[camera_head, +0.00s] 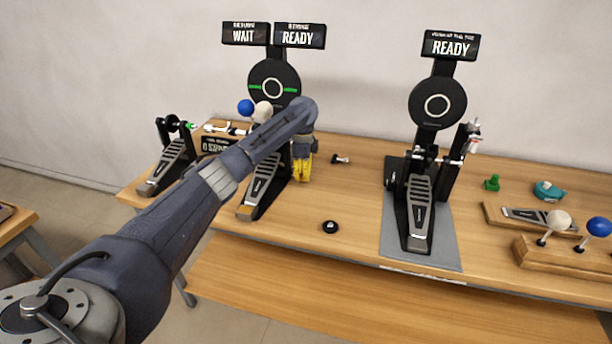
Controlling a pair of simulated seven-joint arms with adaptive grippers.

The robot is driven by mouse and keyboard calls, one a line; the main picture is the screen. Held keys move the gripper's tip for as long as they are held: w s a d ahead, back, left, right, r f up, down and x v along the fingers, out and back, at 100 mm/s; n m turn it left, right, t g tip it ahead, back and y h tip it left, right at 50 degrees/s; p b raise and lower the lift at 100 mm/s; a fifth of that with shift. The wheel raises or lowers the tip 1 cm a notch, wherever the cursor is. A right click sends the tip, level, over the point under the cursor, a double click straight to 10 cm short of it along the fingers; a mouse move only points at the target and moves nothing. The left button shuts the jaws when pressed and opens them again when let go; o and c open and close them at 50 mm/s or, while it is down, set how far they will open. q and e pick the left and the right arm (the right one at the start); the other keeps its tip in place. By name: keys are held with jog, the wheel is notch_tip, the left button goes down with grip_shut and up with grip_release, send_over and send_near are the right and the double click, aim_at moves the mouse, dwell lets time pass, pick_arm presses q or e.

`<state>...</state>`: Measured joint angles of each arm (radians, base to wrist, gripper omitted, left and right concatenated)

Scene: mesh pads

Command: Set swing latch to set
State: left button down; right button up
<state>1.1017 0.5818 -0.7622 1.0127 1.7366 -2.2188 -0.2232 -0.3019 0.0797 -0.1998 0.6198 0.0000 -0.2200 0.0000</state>
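My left gripper (302,172) points down with yellow fingertips, just right of the middle pedal (262,190) and its round black pad (272,83). The fingertips look close together, but I cannot tell whether they are apart or touching. No held object shows. The signs above this pad read WAIT (243,35) and READY (298,37). My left forearm hides part of this pedal's frame. I cannot pick out the swing latch for certain. My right gripper is not in view.
A second pedal (418,205) with a round pad (437,103) and a READY sign (450,47) stands on a grey mat (445,245). A smaller pedal (168,165) stands at left. A black disc (330,227) and a green piece (492,183) lie on the wooden table.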

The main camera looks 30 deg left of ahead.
pick_arm(q)
jog(key=shift+a+r+m, duration=0.1)
jog(key=shift+a+m, duration=0.15)
jog(key=shift+m, duration=0.05)
jog(key=c, duration=1.3)
grip_release()
jog(key=shift+o, duration=0.2)
jog(key=shift+d, duration=0.15)
